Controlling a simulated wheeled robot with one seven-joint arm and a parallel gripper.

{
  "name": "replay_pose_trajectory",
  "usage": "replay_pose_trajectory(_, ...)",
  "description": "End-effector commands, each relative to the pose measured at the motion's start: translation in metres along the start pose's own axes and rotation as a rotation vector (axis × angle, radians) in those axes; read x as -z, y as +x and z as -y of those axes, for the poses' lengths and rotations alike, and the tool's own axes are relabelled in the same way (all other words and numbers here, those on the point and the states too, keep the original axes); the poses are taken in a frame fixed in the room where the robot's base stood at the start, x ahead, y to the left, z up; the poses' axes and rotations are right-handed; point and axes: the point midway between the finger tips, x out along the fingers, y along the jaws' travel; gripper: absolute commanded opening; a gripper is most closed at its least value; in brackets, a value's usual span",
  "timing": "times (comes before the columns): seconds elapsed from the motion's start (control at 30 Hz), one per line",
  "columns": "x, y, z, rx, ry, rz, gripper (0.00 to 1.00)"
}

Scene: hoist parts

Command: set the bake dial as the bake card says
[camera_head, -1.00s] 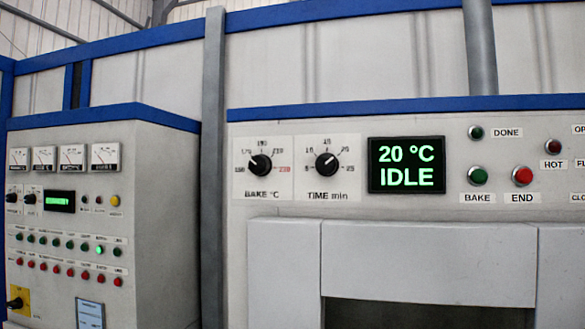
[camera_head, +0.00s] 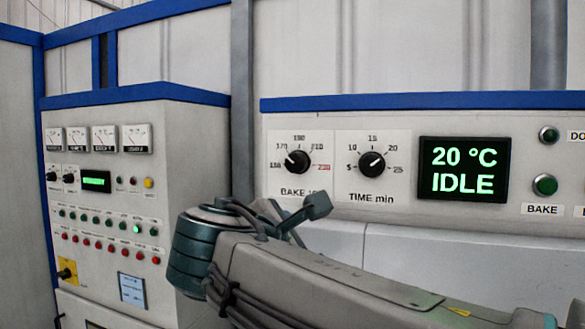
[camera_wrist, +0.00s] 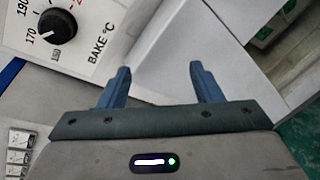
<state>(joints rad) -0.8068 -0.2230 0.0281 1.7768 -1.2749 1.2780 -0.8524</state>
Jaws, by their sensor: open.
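The bake dial (camera_head: 298,161) is a round black knob on a white scale plate marked BAKE °C. Its white pointer is on the left side, between 150 and 170; the wrist view shows the same knob (camera_wrist: 58,25) at upper left, its pointer nearer 170. My gripper (camera_wrist: 159,68) is open and empty, its two blue fingers apart, below and to the right of the dial in that view, not touching it. In the head view my arm covers part of the BAKE label. A pale blue card (camera_head: 132,289) is on the left cabinet; its print is too small to read.
The time dial (camera_head: 372,164) is just right of the bake dial. Right of that are a display (camera_head: 463,170) reading 20 °C IDLE and a green BAKE button (camera_head: 545,185). The left cabinet (camera_head: 180,150) juts out beside the oven panel.

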Motion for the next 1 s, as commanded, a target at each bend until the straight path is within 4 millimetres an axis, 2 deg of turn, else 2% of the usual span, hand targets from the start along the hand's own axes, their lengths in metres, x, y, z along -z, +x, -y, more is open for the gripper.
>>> replay_pose_trajectory(0.03, -0.007, -0.019, -0.031, -0.067, -0.049, 0.023, 0.59)
replay_pose_trajectory(0.13, -0.019, -0.045, -0.069, -0.163, -0.126, 0.085, 0.59)
replay_pose_trajectory(0.23, -0.027, -0.063, -0.089, -0.219, -0.165, 0.127, 0.59)
replay_pose_trajectory(0.37, -0.032, -0.067, -0.100, -0.242, -0.184, 0.150, 0.59)
replay_pose_trajectory(0.57, -0.036, -0.039, -0.108, -0.240, -0.186, 0.151, 0.59)
replay_pose_trajectory(0.8, -0.044, 0.012, -0.121, -0.240, -0.185, 0.151, 0.59)
replay_pose_trajectory(1.0, -0.047, 0.045, -0.129, -0.240, -0.184, 0.150, 0.59)
